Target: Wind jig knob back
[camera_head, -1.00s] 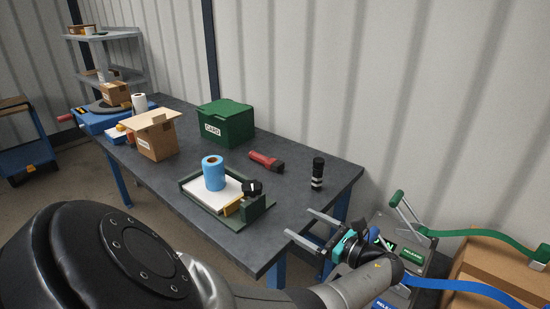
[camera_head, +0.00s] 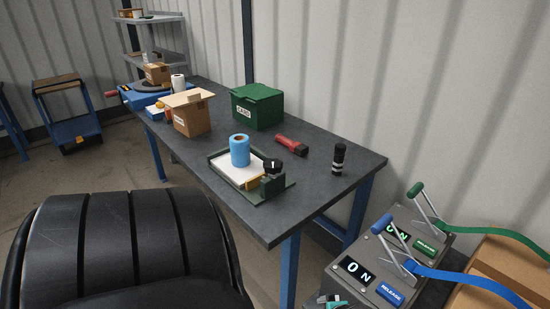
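The jig (camera_head: 285,188) is a green base on the dark table, near its front edge. Its black knob (camera_head: 272,166) has a white mark and sits above a green upright block. A yellow piece (camera_head: 254,184) lies beside the block against a white slab (camera_head: 236,173), on which a blue roll (camera_head: 240,151) stands. My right gripper is not in view.
A grey console (camera_head: 372,262) with blue and green levers is at lower right. The table's front right corner is clear.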

